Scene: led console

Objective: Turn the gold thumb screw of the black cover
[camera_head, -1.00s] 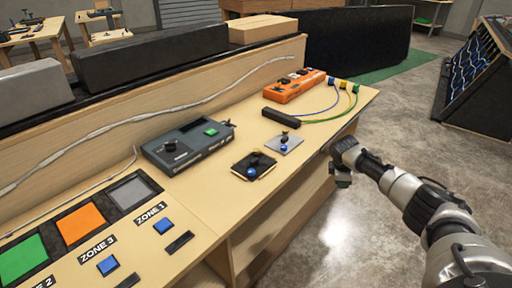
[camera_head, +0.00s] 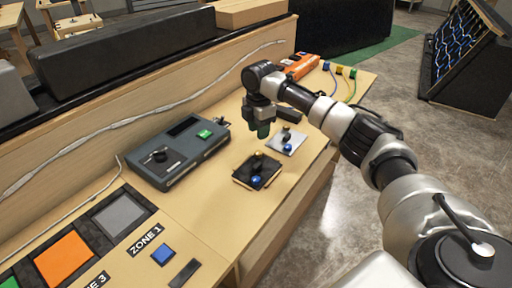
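The black cover (camera_head: 246,179) lies flat on the wooden bench. A gold knob, the thumb screw (camera_head: 258,155), shows at its far edge, and a blue knob (camera_head: 256,181) sits on its near part. My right gripper (camera_head: 263,133) hangs pointing down above the bench, just behind and above the black cover, apart from it. Its fingertips are small and dark, and I cannot tell whether they are open or shut. My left gripper is not in view.
A silver plate (camera_head: 296,138) with a blue knob lies right of the black cover. A grey console box (camera_head: 175,155) with a green button stands left. An orange box (camera_head: 302,66) and coloured connectors are at the far right. Coloured zone squares (camera_head: 66,258) lie at front left.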

